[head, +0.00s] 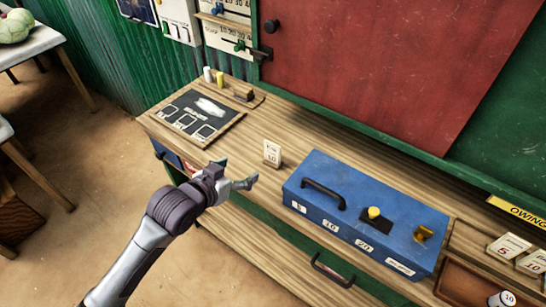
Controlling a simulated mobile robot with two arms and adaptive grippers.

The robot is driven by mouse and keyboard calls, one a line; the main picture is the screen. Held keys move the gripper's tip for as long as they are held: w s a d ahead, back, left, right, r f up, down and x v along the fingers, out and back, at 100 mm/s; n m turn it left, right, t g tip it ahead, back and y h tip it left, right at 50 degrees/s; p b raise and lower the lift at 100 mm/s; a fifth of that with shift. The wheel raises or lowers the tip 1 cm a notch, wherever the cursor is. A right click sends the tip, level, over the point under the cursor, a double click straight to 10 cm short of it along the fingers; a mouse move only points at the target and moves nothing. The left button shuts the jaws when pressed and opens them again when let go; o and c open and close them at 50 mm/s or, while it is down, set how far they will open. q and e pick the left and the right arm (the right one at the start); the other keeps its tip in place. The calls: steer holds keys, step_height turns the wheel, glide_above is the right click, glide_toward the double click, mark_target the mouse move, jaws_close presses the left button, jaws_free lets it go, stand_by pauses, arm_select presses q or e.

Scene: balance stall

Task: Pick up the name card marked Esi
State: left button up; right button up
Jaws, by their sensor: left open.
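A small cream card (272,153) stands upright on the wooden counter, left of the blue cash box. It has a small dark line of writing at the top and a red mark below; the writing is too small to read for sure. My left gripper (238,172) is open and empty, at the front edge of the counter. Its fingers are apart from the card, a little to the left of it and nearer to me. My right gripper is not in view.
The blue box (362,213) with a black handle stands right of the card. A dark slate board (198,117) lies at the left. More cards (508,246) stand at the far right by a wooden tray (465,279). A red panel (385,60) rises behind the counter.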

mark_target(272, 145)
arm_select(q)
step_height(272, 145, up, 4)
steer(key=d+h, duration=0.1)
steer(key=d, duration=0.1)
steer(key=shift+m, duration=0.4)
steer(key=p+x, duration=0.2)
steer(key=x, duration=1.1)
steer(key=shift+w+f, duration=0.2)
steer(key=shift+w, duration=0.1)
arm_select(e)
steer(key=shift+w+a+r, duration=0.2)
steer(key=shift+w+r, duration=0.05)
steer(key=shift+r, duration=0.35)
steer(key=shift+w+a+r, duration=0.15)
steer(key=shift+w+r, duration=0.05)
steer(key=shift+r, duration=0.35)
arm_select(q)
steer(key=shift+s, duration=0.1)
steer(key=c, duration=1.4)
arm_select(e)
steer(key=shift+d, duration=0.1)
